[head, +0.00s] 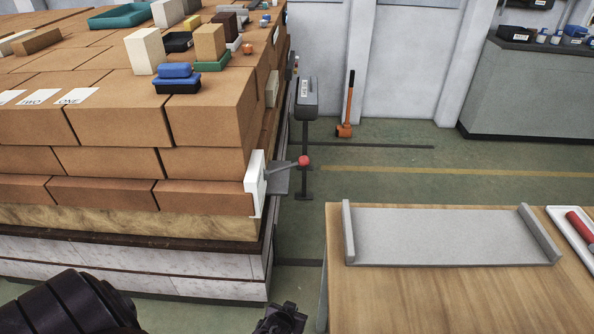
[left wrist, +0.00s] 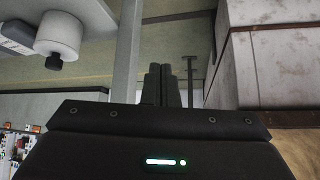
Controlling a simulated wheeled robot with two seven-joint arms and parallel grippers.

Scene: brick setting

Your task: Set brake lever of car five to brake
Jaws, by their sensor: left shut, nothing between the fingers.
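A lever with a red ball knob (head: 304,161) and a grey rod sticks out to the right from a white plate (head: 256,183) at the corner of the brick-loaded car (head: 130,215). The rod points right and slightly up. No number for this car is readable. My left gripper (head: 284,316) is at the bottom edge of the head view, below and in front of the lever, clear of it. In the left wrist view the left fingers (left wrist: 160,68) are together and hold nothing. The lever cannot be made out there. My right gripper is in neither view.
A wooden table (head: 420,300) with a grey tray (head: 445,262) stands at the right. A narrow floor gap separates it from the car. A grey post (head: 305,150) stands behind the lever, and an orange mallet (head: 346,110) leans on the wall.

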